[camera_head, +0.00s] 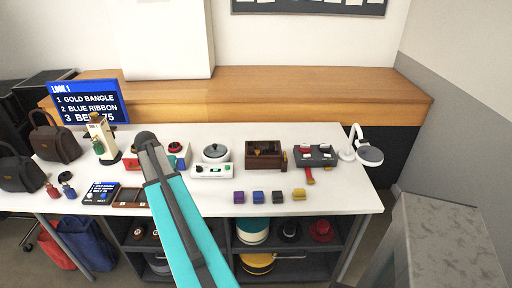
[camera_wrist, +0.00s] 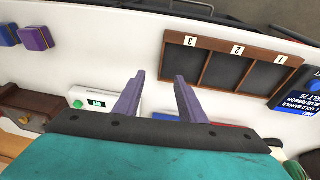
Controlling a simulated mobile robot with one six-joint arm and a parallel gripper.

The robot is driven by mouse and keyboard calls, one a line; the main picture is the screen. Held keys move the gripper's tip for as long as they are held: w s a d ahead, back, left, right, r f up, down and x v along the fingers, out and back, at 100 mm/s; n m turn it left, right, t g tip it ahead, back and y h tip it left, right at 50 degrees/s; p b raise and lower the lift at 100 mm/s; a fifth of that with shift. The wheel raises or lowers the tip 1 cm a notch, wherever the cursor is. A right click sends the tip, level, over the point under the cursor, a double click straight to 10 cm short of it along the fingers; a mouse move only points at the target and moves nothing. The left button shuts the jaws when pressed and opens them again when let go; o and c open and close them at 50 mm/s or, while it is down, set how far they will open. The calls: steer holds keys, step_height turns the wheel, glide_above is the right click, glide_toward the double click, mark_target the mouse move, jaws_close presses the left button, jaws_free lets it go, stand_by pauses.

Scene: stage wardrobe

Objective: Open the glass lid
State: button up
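A white device (camera_head: 211,171) with a small display and a green button stands mid-table in the head view. On top of it sits a round grey pot-like part with a glassy lid (camera_head: 215,151) and a dark knob; the lid looks closed. In the wrist view part of a white unit with a lit display (camera_wrist: 93,103) shows left of my fingers, but no lid is visible there. My gripper (camera_wrist: 158,79) has its two purple-grey fingers apart with nothing between them. In the head view my arm reaches over the table left of the device, and the fingertips are hard to make out.
A three-slot wooden tray (camera_head: 113,196) is left of my arm; it also shows in the wrist view (camera_wrist: 236,43). A brown wooden box (camera_head: 249,162) stands right of the device. Several small coloured blocks (camera_head: 258,197) lie in front. A white lamp (camera_head: 348,154) is at the right edge.

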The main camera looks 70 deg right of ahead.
steer(key=s+d+r+m, duration=0.3)
steer(key=s+d+r, duration=0.2)
steer(key=s+d, duration=0.2)
steer(key=s+d+r+m+g, duration=0.1)
steer(key=s+d+r+m, duration=0.2)
steer(key=s+d+r, duration=0.2)
steer(key=s+d+r+m+h, duration=0.1)
steer(key=s+d+r+m, duration=0.2)
steer(key=s+d, duration=0.8)
step_height(320, 180, up, 2)
steer(key=shift+d+r+g, duration=0.1)
steer(key=shift+d+g, duration=0.3)
steer(key=shift+d, duration=0.85)
steer(key=p, duration=0.3)
glide_toward(255, 156)
steer(key=shift+s+d+f, duration=0.25)
steer(key=shift+d+f, duration=0.25)
steer(key=shift+f, duration=0.25)
steer(key=shift+s+d+f, duration=0.3)
steer(key=shift+d+f, duration=0.2)
steer(key=shift+f, duration=0.25)
steer(key=shift+s+d+f, duration=0.25)
steer(key=shift+d+f, duration=0.25)
steer(key=shift+f, duration=0.25)
jaws_close()
